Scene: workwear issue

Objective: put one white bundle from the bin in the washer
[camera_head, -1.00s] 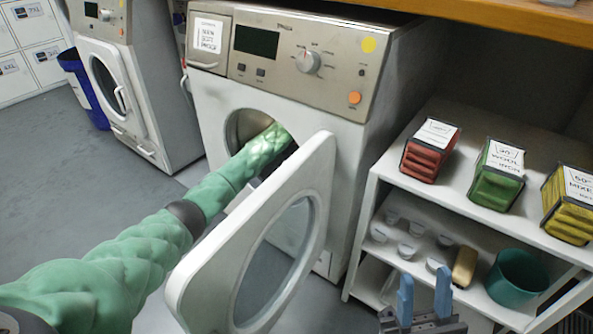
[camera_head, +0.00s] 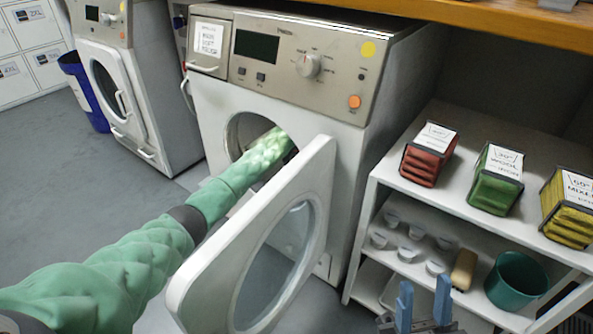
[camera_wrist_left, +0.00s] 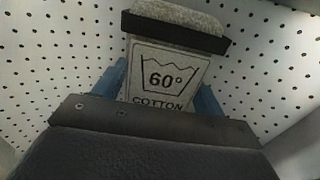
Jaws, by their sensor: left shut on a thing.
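The washer (camera_head: 205,130) stands in the middle of the head view with its round door (camera_head: 312,190) swung open toward me. My left arm reaches through its opening, so my left gripper is hidden in the head view. In the left wrist view my left gripper (camera_wrist_left: 163,92) is shut on a white bundle (camera_wrist_left: 178,18) with a dark band and a "60° COTTON" label. The perforated drum wall (camera_wrist_left: 60,60) surrounds it. I cannot tell whether the bundle touches the drum. My right gripper (camera_head: 424,305) is open and empty, in front of the shelf unit.
A white shelf unit (camera_head: 375,205) on the right holds red (camera_head: 428,155), green (camera_head: 495,180) and yellow (camera_head: 570,208) bundles, with cups and a teal pot (camera_head: 516,280) below. A second washer (camera_head: 150,100) and a blue bin (camera_head: 84,92) stand left. The floor at left is clear.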

